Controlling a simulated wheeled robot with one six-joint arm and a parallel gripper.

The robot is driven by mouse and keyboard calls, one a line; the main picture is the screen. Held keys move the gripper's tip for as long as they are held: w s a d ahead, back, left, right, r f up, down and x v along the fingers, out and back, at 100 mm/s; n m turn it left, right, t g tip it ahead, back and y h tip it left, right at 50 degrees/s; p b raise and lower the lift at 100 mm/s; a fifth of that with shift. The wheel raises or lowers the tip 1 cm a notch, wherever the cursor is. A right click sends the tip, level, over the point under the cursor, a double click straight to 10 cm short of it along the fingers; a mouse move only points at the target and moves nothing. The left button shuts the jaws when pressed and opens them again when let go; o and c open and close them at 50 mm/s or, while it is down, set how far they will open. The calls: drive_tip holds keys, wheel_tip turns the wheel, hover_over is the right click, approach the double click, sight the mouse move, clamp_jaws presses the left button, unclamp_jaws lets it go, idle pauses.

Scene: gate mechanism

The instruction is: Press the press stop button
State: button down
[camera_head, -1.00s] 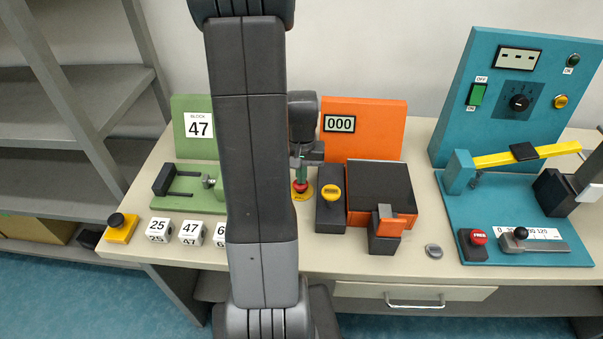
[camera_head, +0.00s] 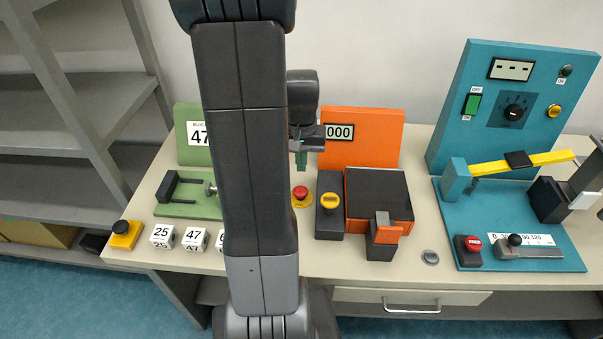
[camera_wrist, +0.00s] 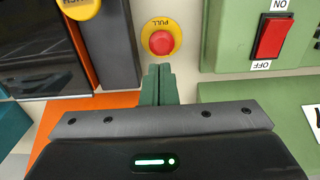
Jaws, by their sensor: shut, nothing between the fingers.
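The press stop button, as I take it, is the red round button (camera_head: 300,192) on a yellow disc, on the table between the green and orange stations. In the wrist view the red button (camera_wrist: 161,42) sits on its yellow collar marked PULL, just beyond my fingertips. I cannot tell whether its cap is pushed in. My gripper (camera_head: 301,162) is shut and empty, with its green fingers apart from the button and above it in the head view. In the wrist view the closed fingers (camera_wrist: 160,84) point toward the button.
A black block with a yellow button (camera_head: 330,201) and the orange press (camera_head: 362,130) stand right of the red button. The green station (camera_head: 187,150) is to the left, partly hidden by my arm. A teal station (camera_head: 500,110) with another red button (camera_head: 473,243) stands far right.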

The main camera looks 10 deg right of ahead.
wheel_tip(320, 180, up, 6)
drive_tip(key=shift+f, duration=0.1)
idle(0.5)
